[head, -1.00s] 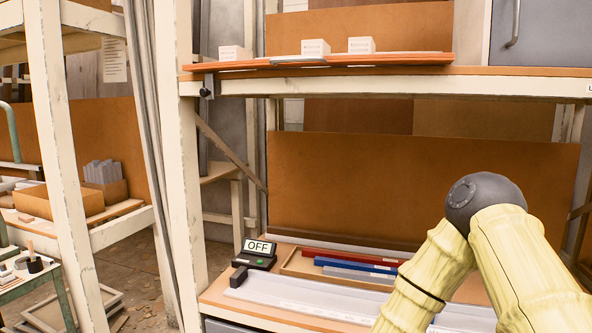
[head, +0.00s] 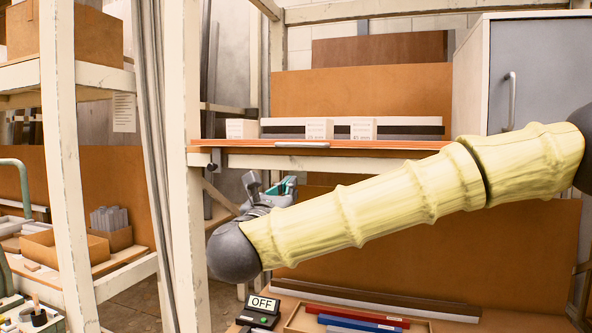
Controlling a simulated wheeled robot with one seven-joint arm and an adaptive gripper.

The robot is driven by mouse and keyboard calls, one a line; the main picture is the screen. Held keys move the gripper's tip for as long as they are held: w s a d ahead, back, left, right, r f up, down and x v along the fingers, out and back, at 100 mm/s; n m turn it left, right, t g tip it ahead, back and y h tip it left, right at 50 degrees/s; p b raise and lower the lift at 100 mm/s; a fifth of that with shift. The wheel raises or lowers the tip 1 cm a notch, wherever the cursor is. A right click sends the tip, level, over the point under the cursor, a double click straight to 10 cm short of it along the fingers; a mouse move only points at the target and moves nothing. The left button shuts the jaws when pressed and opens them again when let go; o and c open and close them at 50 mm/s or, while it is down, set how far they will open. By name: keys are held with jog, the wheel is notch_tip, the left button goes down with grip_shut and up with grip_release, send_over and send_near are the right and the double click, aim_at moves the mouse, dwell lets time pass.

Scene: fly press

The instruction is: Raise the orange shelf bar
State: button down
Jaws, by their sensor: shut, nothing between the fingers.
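The orange shelf bar (head: 380,144) lies along the front edge of the upper shelf, with a grey handle (head: 302,145) on it. A dark clamp-like fitting (head: 214,158) is at its left end. My gripper (head: 252,183), grey with a teal part, shows below the bar's left half, beyond my arm. It looks apart from the bar and holds nothing visible. The fingers are small and partly hidden by my arm, which crosses in front of the shelf from the right and covers part of the shelf front.
Several white boxes (head: 320,129) stand on the shelf behind the bar. A pale upright post (head: 190,200) is close left of my gripper. A grey cabinet (head: 530,70) is upper right.

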jog(key=p+x, duration=0.2)
jog(key=x, duration=0.3)
jog(key=p+x, duration=0.3)
jog(key=x, duration=0.2)
jog(key=shift+w+r, duration=0.1)
jog(key=shift+r, duration=0.15)
jog(key=s+r+p, duration=0.2)
jog(key=shift+s+a+r+p, duration=0.15)
jog(key=shift+a+r+p, duration=0.25)
